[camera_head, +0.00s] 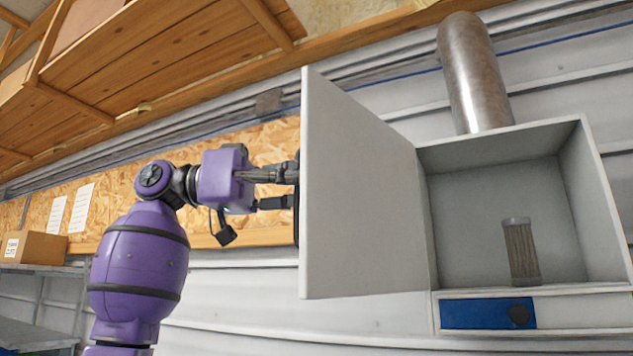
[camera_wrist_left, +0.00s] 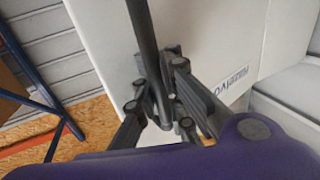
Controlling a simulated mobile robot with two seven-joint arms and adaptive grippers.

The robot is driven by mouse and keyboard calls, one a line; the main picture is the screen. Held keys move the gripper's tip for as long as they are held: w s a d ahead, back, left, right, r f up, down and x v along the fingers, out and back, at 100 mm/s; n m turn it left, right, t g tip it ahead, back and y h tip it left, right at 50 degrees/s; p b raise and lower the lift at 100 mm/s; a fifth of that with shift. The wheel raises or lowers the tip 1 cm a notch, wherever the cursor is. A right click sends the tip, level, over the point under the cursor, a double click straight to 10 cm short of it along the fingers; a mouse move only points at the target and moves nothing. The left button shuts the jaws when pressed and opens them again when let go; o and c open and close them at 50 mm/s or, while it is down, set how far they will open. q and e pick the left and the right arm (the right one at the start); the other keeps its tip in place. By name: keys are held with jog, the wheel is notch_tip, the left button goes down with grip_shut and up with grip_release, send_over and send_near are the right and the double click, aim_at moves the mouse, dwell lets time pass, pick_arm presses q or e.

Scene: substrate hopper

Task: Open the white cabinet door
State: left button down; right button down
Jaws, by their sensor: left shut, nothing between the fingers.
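The white cabinet (camera_head: 603,200) is at the right of the head view, and its interior is in plain sight. Its white door (camera_head: 362,200) stands swung wide open to the left. My left gripper (camera_head: 293,188) is at the door's far left edge, on its outer face, beside a dark bar handle. In the left wrist view the dark handle (camera_wrist_left: 143,40) runs down to the gripper fingers (camera_wrist_left: 165,105), close against them. The fingers are shut with nothing held between them; whether they touch the handle I cannot tell. My right gripper is not in view.
A ribbed cylinder (camera_head: 521,252) stands inside the cabinet. A metal pipe (camera_head: 472,75) rises from its top, and a blue panel (camera_head: 475,314) with a dark knob is below. A wooden shelf overhangs at upper left. A cardboard box (camera_head: 38,247) sits at far left.

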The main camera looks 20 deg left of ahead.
pick_arm(q)
jog(key=shift+a, duration=0.4)
jog(key=c, duration=1.8)
grip_release()
jog(key=shift+s+a+r, duration=0.1)
jog(key=shift+s+a, duration=0.4)
jog(key=shift+w+d, duration=0.1)
jog(key=shift+d, duration=0.05)
jog(key=shift+a, duration=0.45)
jog(key=a, duration=0.3)
jog(key=s+a, duration=0.1)
jog(key=a, duration=0.3)
jog(key=s+a, duration=0.1)
jog(key=a, duration=0.3)
jog(key=shift+a, duration=0.1)
